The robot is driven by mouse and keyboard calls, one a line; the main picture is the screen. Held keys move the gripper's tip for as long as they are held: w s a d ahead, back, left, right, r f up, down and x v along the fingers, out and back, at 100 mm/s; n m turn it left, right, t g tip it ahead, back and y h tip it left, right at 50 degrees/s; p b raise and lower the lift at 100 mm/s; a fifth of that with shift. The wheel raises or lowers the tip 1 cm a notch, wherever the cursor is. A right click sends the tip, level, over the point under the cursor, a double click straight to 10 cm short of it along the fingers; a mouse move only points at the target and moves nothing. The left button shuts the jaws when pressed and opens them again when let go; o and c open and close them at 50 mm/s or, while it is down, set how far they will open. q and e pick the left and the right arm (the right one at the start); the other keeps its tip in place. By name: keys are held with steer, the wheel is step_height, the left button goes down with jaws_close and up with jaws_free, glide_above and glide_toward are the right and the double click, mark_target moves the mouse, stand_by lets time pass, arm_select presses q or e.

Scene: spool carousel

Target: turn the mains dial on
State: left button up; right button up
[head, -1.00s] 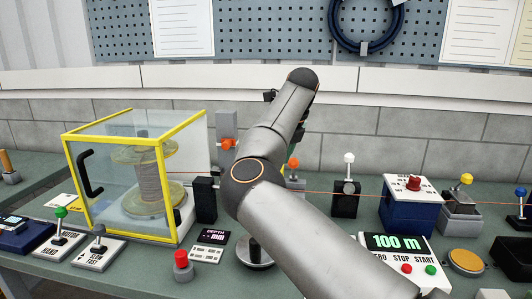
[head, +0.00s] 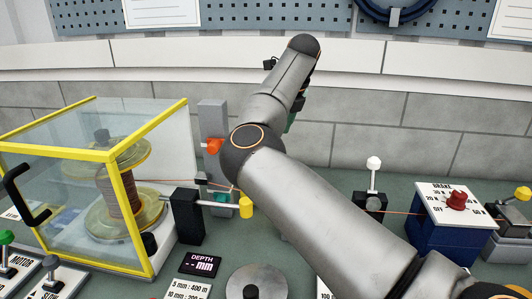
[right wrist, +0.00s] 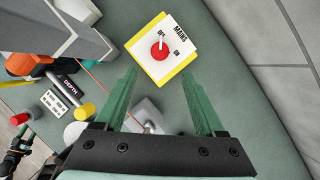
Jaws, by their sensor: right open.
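The mains dial (right wrist: 160,50) is a red knob on a white plate marked MAINS, OFF and ON, with a yellow border. Its white pointer mark appears turned toward OFF. My right gripper (right wrist: 159,73) is open, with its two green fingers apart on the near side of the dial plate and nothing seen between them. In the head view my right arm reaches up across the middle, and only a bit of green finger (head: 290,122) shows behind it. The dial is not seen in the head view. My left gripper is not in view.
A yellow-framed clear box (head: 128,205) with a spool (head: 118,190) stands at left. A black block (head: 187,217) and yellow knob (head: 246,208) are beside it. A white-knobbed lever (head: 372,185) and blue brake box (head: 440,236) stand at right. A thin orange line runs across the bench.

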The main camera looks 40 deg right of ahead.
steer(key=p+x, duration=0.2)
steer(key=x, duration=1)
steer(key=shift+w+d+f, duration=0.1)
steer(key=shift+f, duration=0.1)
jaws_close()
